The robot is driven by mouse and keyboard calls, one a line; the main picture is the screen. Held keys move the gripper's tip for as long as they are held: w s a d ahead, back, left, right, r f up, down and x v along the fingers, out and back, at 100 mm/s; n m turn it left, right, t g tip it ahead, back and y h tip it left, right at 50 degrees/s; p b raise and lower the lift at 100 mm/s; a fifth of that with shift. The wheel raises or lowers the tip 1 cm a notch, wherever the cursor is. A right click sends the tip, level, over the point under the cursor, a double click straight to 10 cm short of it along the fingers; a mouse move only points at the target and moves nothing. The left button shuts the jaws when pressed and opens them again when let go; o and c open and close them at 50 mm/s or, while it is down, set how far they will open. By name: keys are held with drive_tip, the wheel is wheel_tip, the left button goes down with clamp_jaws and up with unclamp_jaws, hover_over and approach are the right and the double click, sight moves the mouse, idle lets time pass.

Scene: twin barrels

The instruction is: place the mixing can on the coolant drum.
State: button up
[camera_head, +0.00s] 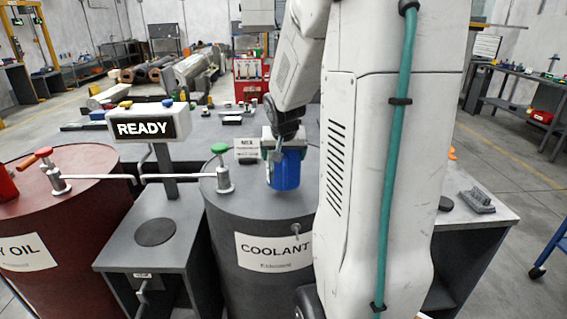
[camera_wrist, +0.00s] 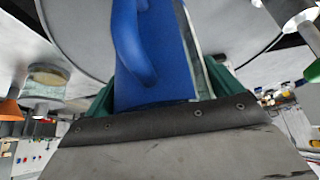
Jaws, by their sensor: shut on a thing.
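The blue mixing can (camera_head: 285,171) is in my gripper (camera_head: 284,150), over the top of the grey coolant drum (camera_head: 255,205). It looks upright. I cannot tell whether its base touches the drum top or hangs just above it. In the wrist view the can (camera_wrist: 165,60), with its curved blue handle, fills the space between the green-edged fingers of my gripper (camera_wrist: 155,88). The drum's round grey top (camera_wrist: 75,30) lies behind it there. The drum carries a COOLANT label, partly covered at the right by my arm.
A green-capped valve (camera_head: 222,170) and pipe stand at the drum top's left edge. A grey stand with a READY sign (camera_head: 141,128) separates it from the red oil drum (camera_head: 90,215). A sign (camera_head: 247,148) stands behind the can. A grey bench (camera_head: 490,215) is at right.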

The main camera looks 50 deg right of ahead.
drive_tip(key=shift+s+a+f, duration=0.1)
drive_tip(key=shift+a+f, duration=0.05)
drive_tip(key=shift+f, duration=1.5)
drive_tip(key=o, duration=1.1)
drive_tip(key=shift+f, duration=0.15)
